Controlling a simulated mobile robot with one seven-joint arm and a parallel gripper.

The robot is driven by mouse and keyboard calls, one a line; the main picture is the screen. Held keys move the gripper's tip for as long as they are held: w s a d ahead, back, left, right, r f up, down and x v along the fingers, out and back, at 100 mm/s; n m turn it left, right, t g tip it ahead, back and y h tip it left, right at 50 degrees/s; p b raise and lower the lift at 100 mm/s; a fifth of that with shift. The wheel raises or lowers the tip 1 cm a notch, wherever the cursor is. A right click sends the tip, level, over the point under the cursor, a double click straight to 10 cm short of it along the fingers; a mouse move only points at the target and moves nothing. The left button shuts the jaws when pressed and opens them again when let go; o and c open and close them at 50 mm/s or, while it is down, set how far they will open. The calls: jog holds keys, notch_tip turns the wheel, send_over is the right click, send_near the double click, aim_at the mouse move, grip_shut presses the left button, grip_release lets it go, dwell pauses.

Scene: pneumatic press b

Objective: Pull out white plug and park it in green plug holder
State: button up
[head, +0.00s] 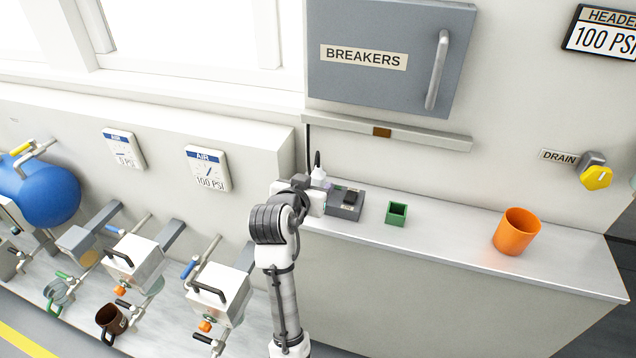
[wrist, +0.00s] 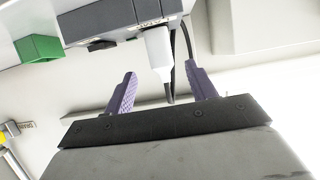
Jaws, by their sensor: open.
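The white plug (wrist: 157,48) sits in the dark grey socket box (wrist: 100,22), its black cable running from its free end. In the head view the plug (head: 318,174) shows just above my gripper (head: 318,196), at the left side of the socket box (head: 345,204). In the wrist view the two purple fingers of my gripper (wrist: 161,72) are open, one on each side of the plug and cable. I cannot tell whether either finger touches it. The green plug holder (head: 397,213) stands right of the socket box on the counter; it also shows in the wrist view (wrist: 39,48).
An orange cup (head: 517,231) stands farther right on the grey counter (head: 452,229). The counter between holder and cup is clear. The breakers cabinet (head: 385,65) and a ledge (head: 430,137) are on the wall above. Valves and boxes stand at the left.

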jog(key=shift+f+p+x, duration=0.2)
jog(key=shift+p+x, duration=0.25)
jog(key=shift+x, duration=1.2)
jog(key=shift+f+p+x, duration=0.2)
jog(key=shift+p+x, duration=0.2)
jog(key=shift+x, duration=1.25)
jog(key=shift+s+a, duration=0.15)
jog(key=shift+a, duration=0.05)
jog(key=c, duration=1.1)
jog(key=shift+o, duration=0.2)
jog(key=shift+r, duration=0.15)
notch_tip(320, 180, up, 20)
jog(key=b, duration=0.1)
jog(key=shift+b, duration=0.4)
notch_tip(320, 180, up, 5)
jog(key=p, duration=0.5)
send_over(316, 182)
jog(key=w, duration=0.2)
jog(key=shift+s+d+r, duration=0.2)
jog(key=shift+d, duration=0.05)
